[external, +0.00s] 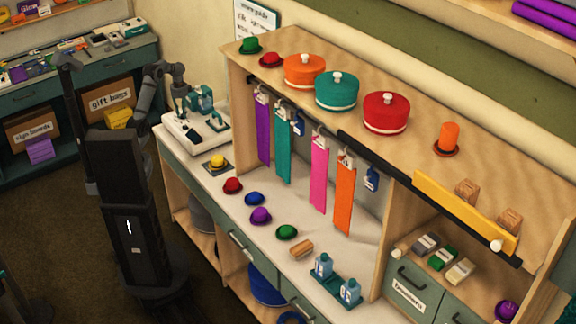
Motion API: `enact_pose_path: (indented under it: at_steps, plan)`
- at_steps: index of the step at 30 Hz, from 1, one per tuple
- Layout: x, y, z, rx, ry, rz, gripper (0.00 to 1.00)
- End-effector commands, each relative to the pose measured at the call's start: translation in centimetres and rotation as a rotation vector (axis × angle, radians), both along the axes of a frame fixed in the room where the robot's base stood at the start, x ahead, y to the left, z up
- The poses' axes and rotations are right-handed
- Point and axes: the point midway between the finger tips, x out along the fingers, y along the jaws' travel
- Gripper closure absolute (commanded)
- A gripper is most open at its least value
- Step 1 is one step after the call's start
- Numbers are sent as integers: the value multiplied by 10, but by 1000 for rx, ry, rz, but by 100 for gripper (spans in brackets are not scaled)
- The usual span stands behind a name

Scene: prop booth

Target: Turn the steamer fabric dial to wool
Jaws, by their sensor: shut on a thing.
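The steamer (182,140) is a white unit with teal parts on the left end of the long counter. A teal block (203,98) stands at its back. My arm reaches over from the left, and my gripper (181,111) points down at the steamer's left part. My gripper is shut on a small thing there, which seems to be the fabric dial. The dial, its markings and its present setting are too small and too covered to make out.
A yellow knob-like item on a dark base (216,163) sits just right of the steamer. Small hats, such as a red one (233,186), line the counter. Hanging ribbons (283,158) and a raised shelf (262,73) stand behind. Free floor lies at left.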

Motion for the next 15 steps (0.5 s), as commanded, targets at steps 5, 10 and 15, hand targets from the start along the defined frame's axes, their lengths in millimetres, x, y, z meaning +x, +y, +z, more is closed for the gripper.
enact_pose_path:
  at_steps: [5,10,15]
  plan:
    - [1,0,-1,0,-2,-88,100]
    - [0,0,0,0,-1,-137,100]
    - [0,0,0,-1,-1,-160,100]
